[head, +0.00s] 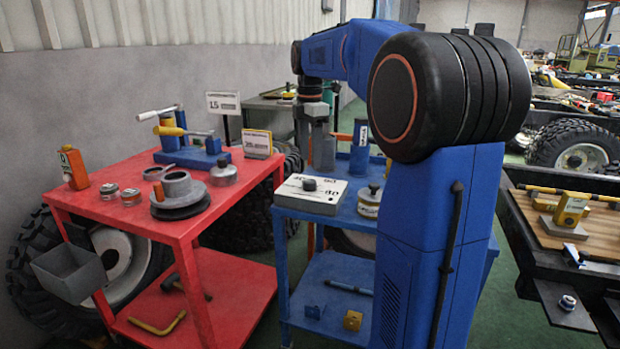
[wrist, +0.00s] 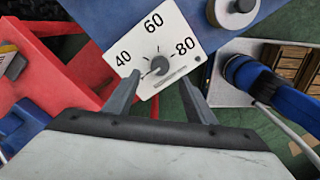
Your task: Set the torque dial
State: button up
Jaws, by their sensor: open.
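The torque dial is a white box (head: 290,198) on the blue cart's top, with a dark round knob (head: 309,184). In the wrist view the dial's white face (wrist: 153,28) reads 40, 60 and 80 around the grey knob (wrist: 159,65). A small pointer on the knob seems to face lower left, on the 40 side; its exact setting is too small to tell. My gripper (head: 322,168) is above the far part of the box, pointing down. In the wrist view my open gripper (wrist: 160,86) has one finger on each side of the knob, apart from it.
A lidded tin (head: 370,203) and a blue cylinder (head: 360,141) stand on the blue cart (head: 352,218) near the dial. The red cart (head: 90,205) at left holds a blue vise, tins and a round part. A sign (head: 223,103) behind reads 15.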

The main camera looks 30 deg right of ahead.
aim_at(310, 181)
notch_tip(310, 181, down, 8)
jog(key=shift+r, duration=0.2)
jog(key=c, duration=1)
